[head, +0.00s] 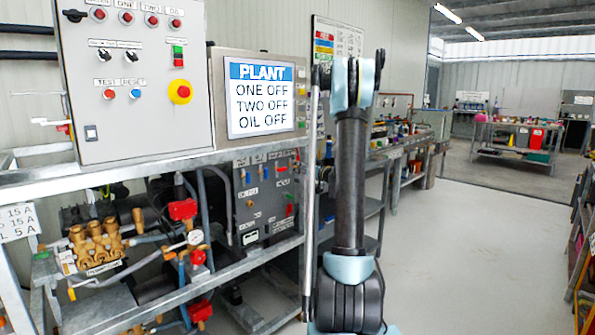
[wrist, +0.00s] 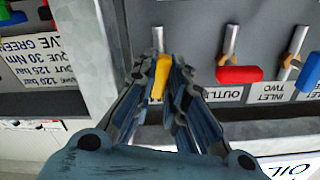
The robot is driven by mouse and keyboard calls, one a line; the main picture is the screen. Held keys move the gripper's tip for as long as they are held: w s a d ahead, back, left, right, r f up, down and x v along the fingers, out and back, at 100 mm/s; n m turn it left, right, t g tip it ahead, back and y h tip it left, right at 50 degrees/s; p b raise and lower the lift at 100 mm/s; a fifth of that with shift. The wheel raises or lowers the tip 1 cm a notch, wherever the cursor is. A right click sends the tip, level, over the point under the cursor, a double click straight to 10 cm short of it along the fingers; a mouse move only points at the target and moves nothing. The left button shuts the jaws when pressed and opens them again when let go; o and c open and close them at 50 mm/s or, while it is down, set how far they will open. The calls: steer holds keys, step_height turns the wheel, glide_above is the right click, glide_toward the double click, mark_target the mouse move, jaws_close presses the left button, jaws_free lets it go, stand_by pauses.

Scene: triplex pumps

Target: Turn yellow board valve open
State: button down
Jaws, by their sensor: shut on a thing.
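The yellow board valve handle (wrist: 160,79) shows in the wrist view on a grey panel (wrist: 197,22), in line with a metal stem above it. My gripper (wrist: 170,70) is shut on the yellow handle, with a ribbed finger on each side. The fingers hide part of the handle and the label beside it.
A steel frame post (wrist: 85,50) stands close on the left. Open floor (head: 460,240) lies right of my arm.

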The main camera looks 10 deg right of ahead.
steer(key=shift+n, duration=1.5)
steer(key=c, duration=1.6)
jaws_free()
steer(key=shift+w+f, duration=0.1)
steer(key=v, duration=1.2)
